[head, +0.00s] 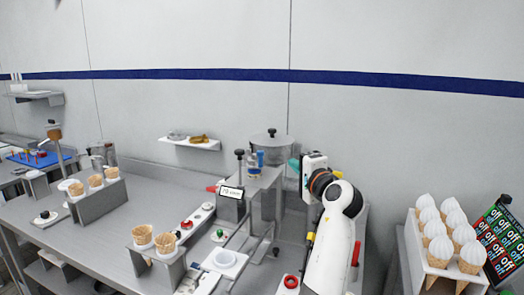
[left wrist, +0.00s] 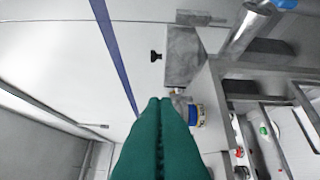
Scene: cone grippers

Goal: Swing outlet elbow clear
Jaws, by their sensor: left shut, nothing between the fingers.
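My left gripper (head: 294,164) is at the filling machine, to the right of its lidded hopper (head: 271,147). In the left wrist view its green fingers (left wrist: 161,101) are shut together with nothing between them. Just beyond the fingertips is a small metal fitting, beside a blue-and-yellow collar (left wrist: 196,115). A metal pipe with a blue end (left wrist: 248,30) lies farther off at upper right. In the head view a blue-topped fitting (head: 257,160) stands in front of the hopper. I cannot tell for certain which part is the outlet elbow. My right gripper is not in view.
Cone holders (head: 158,255) stand on the grey bench at left, with a red button box (head: 186,225) near the machine. A white rack of filled cones (head: 433,255) is at right. A small wall shelf (head: 190,143) hangs behind.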

